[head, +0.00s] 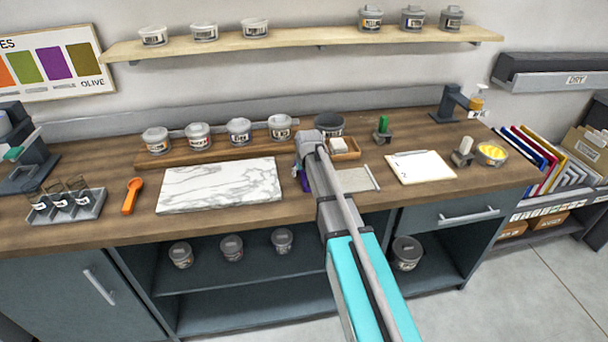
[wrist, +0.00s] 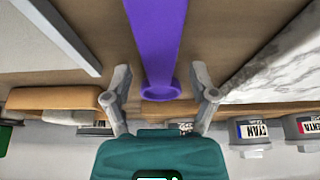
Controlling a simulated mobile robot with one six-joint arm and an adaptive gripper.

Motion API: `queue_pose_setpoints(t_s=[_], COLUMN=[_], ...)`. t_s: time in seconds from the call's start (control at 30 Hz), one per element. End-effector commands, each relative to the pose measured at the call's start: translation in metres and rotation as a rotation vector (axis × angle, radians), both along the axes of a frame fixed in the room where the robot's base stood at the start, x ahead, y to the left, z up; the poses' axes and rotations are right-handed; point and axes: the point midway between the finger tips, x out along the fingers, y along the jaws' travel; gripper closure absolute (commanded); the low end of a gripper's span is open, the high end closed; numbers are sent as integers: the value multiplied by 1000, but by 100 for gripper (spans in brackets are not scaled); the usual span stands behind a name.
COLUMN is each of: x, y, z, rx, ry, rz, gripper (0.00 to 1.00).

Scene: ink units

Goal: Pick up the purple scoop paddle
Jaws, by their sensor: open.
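The purple scoop paddle shows in the wrist view (wrist: 158,45) as a long strip running up out of the frame, with a rounded, ring-like end at the bottom. In the head view only a small purple part (head: 305,183) shows beside my arm, which hides the rest. My gripper (wrist: 160,75) is open, with one finger on each side of the paddle near its rounded end. A gap shows between each finger and the paddle. In the head view my gripper (head: 303,160) is mostly hidden by my own wrist.
A white marble slab (head: 220,186) lies left of the paddle, with an orange scoop (head: 132,195) beyond it. A wooden rack (head: 190,154) with several labelled jars stands behind. A small wooden tray (head: 347,154) and a grey flat plate (head: 352,181) are close on the right.

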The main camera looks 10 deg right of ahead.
Motion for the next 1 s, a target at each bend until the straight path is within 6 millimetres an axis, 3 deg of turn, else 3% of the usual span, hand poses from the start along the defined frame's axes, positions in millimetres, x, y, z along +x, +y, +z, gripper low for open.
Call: queue_pose_setpoints(t_s=[0.83,1.0], x=[0,0], y=[0,0], z=[-5,-5], rx=[0,0], ry=[0,0], rz=[0,0], gripper=[26,57])
